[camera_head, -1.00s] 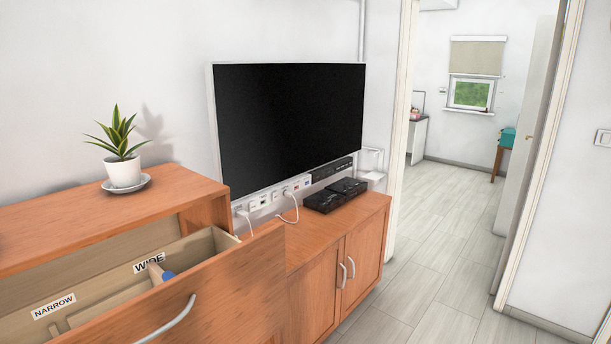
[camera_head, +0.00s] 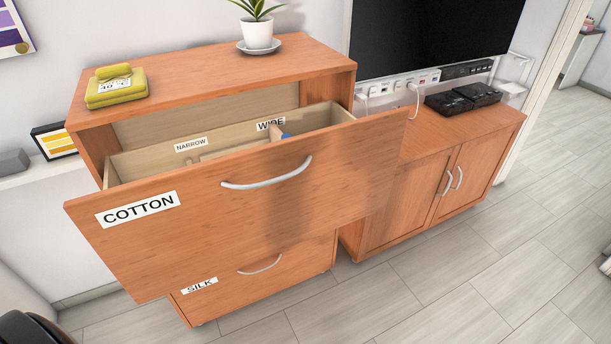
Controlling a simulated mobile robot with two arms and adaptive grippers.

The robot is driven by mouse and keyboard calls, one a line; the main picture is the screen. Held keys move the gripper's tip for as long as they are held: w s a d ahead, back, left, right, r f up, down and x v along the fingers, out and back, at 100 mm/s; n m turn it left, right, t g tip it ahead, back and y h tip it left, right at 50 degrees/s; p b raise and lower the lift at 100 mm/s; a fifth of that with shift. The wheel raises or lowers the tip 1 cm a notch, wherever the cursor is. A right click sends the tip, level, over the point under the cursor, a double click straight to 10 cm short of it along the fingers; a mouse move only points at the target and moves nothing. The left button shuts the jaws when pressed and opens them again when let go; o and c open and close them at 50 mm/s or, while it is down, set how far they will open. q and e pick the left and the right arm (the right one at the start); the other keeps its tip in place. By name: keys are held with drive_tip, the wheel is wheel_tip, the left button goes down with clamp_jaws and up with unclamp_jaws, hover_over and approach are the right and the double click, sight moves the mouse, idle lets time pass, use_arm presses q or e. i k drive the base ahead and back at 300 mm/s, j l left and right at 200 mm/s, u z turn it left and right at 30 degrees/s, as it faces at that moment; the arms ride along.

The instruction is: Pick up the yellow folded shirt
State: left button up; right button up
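The yellow folded shirt (camera_head: 116,91) lies on the left end of the wooden dresser's top (camera_head: 205,75). A white tag with a dark number, perhaps 40, is on it, and a small rounded yellow piece sits at its back. Neither of my grippers is in view, and nothing touches the shirt.
The dresser's COTTON drawer (camera_head: 240,205) stands pulled out, with NARROW and WIDE labels inside and something blue in the WIDE part. The SILK drawer (camera_head: 260,275) below looks shut. A potted plant (camera_head: 258,30) stands on top. A TV cabinet (camera_head: 440,185) adjoins at right; floor is clear.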

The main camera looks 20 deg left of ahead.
sight(120, 83)
drive_tip(key=k+u, duration=0.15)
drive_tip(key=u, duration=1.5)
